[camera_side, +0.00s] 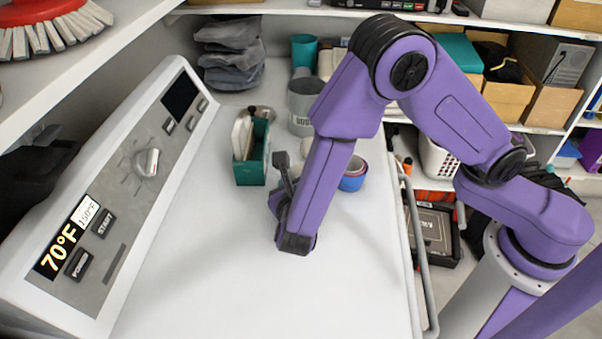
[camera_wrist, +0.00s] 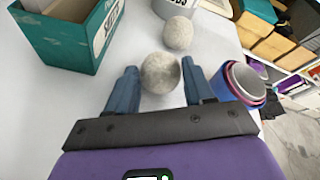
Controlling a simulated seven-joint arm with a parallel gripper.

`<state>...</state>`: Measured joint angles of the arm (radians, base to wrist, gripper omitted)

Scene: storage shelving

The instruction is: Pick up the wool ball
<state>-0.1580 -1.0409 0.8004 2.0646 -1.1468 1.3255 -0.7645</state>
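A round, pale grey wool ball (camera_wrist: 160,74) lies on the white surface in the wrist view, between the two fingers of my gripper (camera_wrist: 159,68). The fingers are spread on either side of it, with what look like narrow gaps; a firm hold does not show. A second, similar pale ball (camera_wrist: 178,33) lies just beyond it, toward a grey container. In the side view my gripper is low over the white surface, and my arm hides most of the space around its fingers. I cannot make out the near ball there.
A green box (camera_side: 251,160) with upright contents stands behind left of my gripper. Nested blue and red cups (camera_wrist: 242,84) sit close to the right finger. A grey container (camera_side: 303,104) stands farther back. A sloped control panel (camera_side: 128,185) borders the left; the front surface is clear.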

